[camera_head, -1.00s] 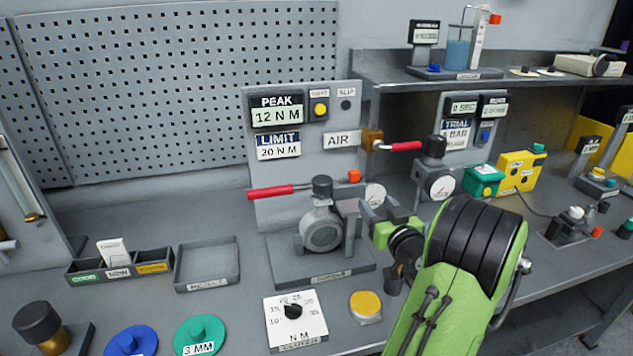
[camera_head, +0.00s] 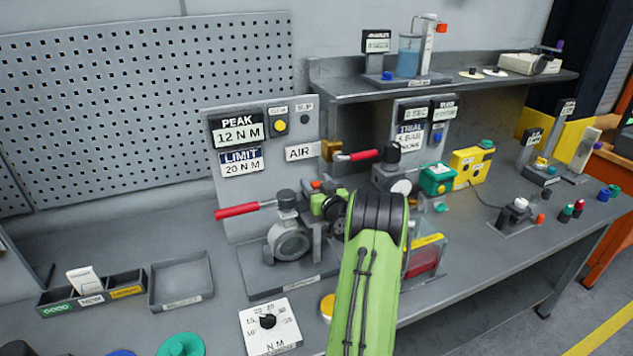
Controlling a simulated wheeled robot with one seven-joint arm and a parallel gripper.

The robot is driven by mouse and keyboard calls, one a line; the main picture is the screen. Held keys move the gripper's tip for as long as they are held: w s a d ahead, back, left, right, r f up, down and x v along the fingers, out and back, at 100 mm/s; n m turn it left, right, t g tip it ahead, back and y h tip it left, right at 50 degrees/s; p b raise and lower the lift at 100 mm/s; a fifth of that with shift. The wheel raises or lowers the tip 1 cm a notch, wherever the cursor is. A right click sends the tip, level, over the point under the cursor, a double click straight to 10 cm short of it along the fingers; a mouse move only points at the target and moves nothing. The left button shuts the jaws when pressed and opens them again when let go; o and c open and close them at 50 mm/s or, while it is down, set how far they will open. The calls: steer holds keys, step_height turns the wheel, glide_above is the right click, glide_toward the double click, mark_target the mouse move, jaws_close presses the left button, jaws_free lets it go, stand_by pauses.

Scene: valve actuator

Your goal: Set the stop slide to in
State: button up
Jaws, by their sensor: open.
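The valve actuator (camera_head: 288,243) stands on a grey base plate in the middle of the bench, with a red lever (camera_head: 238,211) pointing left. A small orange-red part (camera_head: 316,185) shows just behind its right side. I cannot make out for sure which part is the stop slide or how it is set. My green arm reaches in from the front. My gripper (camera_head: 320,205) is at the right side of the actuator, partly hidden by my own wrist. It is open, and I cannot tell whether it touches anything.
A grey panel (camera_head: 212,180) with PEAK and LIMIT displays stands behind the actuator. A second red lever (camera_head: 357,156) is to the right. A clear-fronted box (camera_head: 426,258) stands right of my arm. A dial card (camera_head: 268,325) and an empty tray (camera_head: 181,281) lie in front and left.

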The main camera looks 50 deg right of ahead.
jaws_close()
steer(key=shift+w+a+f+b, duration=0.1)
steer(key=shift+w+a+b, duration=0.25)
steer(key=shift+a+b, duration=0.3)
steer(key=shift+w+a+f+b, duration=0.1)
steer(key=shift+w+a+b, duration=0.2)
steer(key=shift+a+b, duration=0.25)
steer(key=shift+w+a+r, duration=0.1)
steer(key=shift+r, duration=0.1)
jaws_free()
